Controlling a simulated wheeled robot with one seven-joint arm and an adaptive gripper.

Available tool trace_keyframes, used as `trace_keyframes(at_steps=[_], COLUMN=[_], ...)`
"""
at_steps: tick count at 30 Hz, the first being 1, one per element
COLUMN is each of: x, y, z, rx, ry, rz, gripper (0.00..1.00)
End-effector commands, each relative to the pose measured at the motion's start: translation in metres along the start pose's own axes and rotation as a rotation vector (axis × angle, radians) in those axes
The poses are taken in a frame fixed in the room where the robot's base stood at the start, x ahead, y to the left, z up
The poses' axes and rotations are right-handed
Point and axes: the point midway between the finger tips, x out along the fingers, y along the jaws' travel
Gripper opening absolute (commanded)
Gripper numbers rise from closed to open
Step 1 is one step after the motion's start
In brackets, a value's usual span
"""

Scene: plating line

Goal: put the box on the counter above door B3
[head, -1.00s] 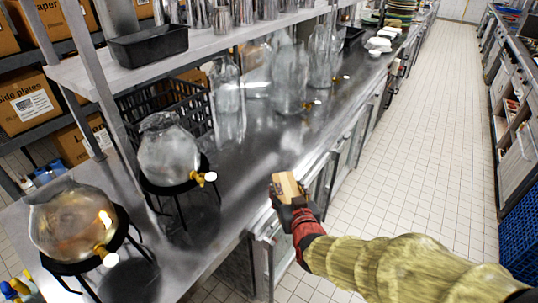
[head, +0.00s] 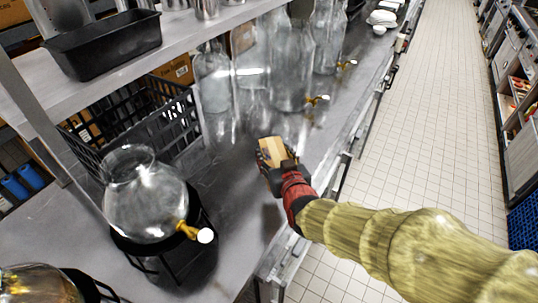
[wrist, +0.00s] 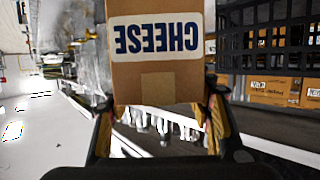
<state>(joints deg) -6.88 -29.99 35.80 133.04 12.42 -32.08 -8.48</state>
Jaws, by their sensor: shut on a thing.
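The box is a small brown carton (head: 272,151) held in my gripper (head: 273,160). In the wrist view the box (wrist: 158,82) fills the upper middle and shows the word CHEESE upside down on a white label. My gripper's fingers (wrist: 160,115) are on either side of it. In the head view the box is over the steel counter (head: 236,228), near its front edge. I cannot tell whether its underside touches the counter. Cabinet doors (head: 345,172) run below the front edge; no B3 mark is readable.
A round glass dispenser (head: 146,205) on a black stand is at the left. A black crate (head: 185,120) and tall glass dispensers (head: 290,75) with taps stand behind. A black tray (head: 100,45) sits on the shelf above. Bare counter lies around the gripper; the tiled aisle (head: 420,130) is clear.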

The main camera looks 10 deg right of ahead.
Motion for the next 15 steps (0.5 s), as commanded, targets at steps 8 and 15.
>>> trace_keyframes(at_steps=[8,15], x=[0.056,0.107], y=[0.013,0.023], z=[0.01,0.024], rx=[0.0,0.001], ry=[0.0,-0.001], rz=[0.003,0.002], gripper=[0.05,0.05])
